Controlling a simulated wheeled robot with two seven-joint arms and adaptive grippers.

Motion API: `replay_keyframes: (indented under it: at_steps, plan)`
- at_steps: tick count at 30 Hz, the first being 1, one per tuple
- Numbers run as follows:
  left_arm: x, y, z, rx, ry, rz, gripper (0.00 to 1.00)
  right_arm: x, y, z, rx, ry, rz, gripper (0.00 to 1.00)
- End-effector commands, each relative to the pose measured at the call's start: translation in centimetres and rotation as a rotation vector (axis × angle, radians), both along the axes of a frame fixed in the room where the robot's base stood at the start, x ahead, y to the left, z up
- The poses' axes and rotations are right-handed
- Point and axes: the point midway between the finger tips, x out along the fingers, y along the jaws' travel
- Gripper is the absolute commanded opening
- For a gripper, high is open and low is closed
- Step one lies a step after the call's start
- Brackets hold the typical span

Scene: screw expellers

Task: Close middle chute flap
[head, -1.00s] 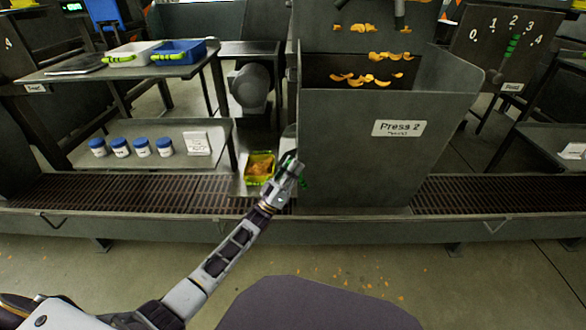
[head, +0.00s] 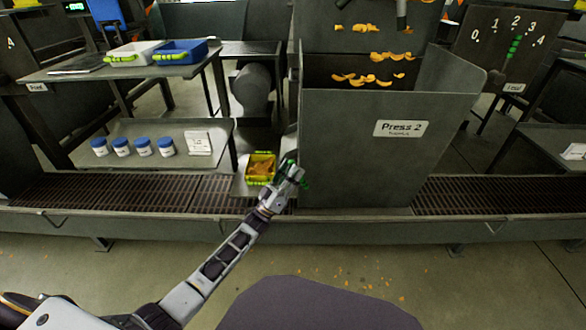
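My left gripper (head: 294,170) reaches up to the lower left edge of the box marked Press 2 (head: 350,165). Green parts show around its fingertips. I cannot tell whether they belong to a handle or to the gripper, nor how far the fingers are apart. A narrow grey plate (head: 289,141), perhaps the chute flap, shows just above the gripper at the box's left side. Its lower part is hidden behind the gripper. A yellow-green tray (head: 261,168) with orange-brown pieces stands just left of the gripper. My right gripper is not in view.
A slatted drain channel with a front rail (head: 150,222) runs along the machines. At the left, a shelf holds several blue-lidded jars (head: 143,147); a white bin (head: 132,53) and a blue bin (head: 180,52) stand above. The floor in front is open, with scattered orange bits.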

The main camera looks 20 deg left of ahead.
Motion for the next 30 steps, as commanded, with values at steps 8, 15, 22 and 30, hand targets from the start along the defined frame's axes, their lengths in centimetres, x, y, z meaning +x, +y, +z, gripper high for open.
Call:
replay_keyframes:
  at_steps: [8, 15, 22, 30]
  plan:
    - [-2.5, 1.5, -2.6, 0.002, 0.002, 0.001, 0.39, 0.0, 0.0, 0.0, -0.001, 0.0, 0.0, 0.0]
    - [-4.7, 2.8, -4.9, 0.0, 0.001, 0.0, 0.39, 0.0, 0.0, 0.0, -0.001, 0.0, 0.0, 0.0]
    - [-6.3, 3.7, -6.5, 0.0, 0.001, 0.001, 0.39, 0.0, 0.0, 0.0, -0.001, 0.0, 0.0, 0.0]
    - [-6.8, 4.0, -7.0, -0.001, 0.0, 0.001, 0.39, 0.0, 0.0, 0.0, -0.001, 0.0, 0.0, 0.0]
